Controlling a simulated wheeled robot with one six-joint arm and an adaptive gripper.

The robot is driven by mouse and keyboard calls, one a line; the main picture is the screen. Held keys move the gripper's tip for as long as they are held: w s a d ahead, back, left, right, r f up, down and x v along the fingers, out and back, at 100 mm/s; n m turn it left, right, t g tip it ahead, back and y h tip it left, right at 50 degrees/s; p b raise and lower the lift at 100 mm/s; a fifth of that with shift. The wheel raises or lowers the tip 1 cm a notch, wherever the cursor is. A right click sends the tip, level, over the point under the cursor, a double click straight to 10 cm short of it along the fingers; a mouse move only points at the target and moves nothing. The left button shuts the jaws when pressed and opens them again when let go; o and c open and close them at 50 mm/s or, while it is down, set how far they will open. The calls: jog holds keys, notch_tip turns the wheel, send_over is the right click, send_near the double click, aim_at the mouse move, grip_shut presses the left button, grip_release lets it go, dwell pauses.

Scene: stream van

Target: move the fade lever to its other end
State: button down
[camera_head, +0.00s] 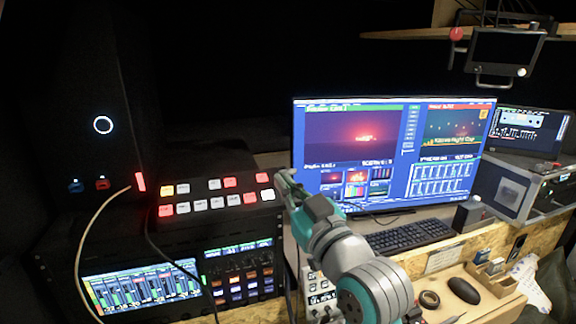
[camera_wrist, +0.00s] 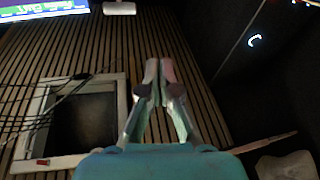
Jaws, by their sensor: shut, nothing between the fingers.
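The switcher panel (camera_head: 215,214), with rows of lit red, white and orange buttons, is left of centre in the head view. My gripper (camera_head: 284,180) is at the right end of this panel, in front of the monitor's lower left edge. Its fingers are shut and hold nothing; they also show close together in the wrist view (camera_wrist: 160,70). I cannot make out the fade lever in either view. My gripper and arm cover the area by the panel's right end. I cannot tell whether the fingers touch anything.
A large monitor (camera_head: 350,150) stands behind my arm, with a keyboard (camera_head: 410,236) before it. Lit rack screens (camera_head: 140,288) are below the panel. A cable (camera_head: 88,225) hangs at left. The wrist view shows a slatted surface (camera_wrist: 110,50) and a pale frame (camera_wrist: 122,100).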

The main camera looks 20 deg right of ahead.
jog(key=s+d+r+m+h, duration=0.1)
jog(key=d+r+m+h, duration=0.1)
jog(key=d+m+h, duration=0.15)
jog(key=r, duration=0.1)
send_over(291, 170)
jog(key=shift+s+a+f+m+h, duration=0.2)
jog(key=shift+s+f, duration=0.1)
jog(key=shift+f, duration=0.25)
jog(key=shift+s+a+f+m+h, duration=0.15)
jog(key=shift+s+f, duration=0.15)
jog(key=shift+f, duration=0.2)
jog(key=shift+s+f, duration=0.15)
jog(key=shift+f, duration=0.55)
jog(key=shift+f, duration=0.15)
jog(key=shift+s+f, duration=0.75)
jog(key=shift+s, duration=0.15)
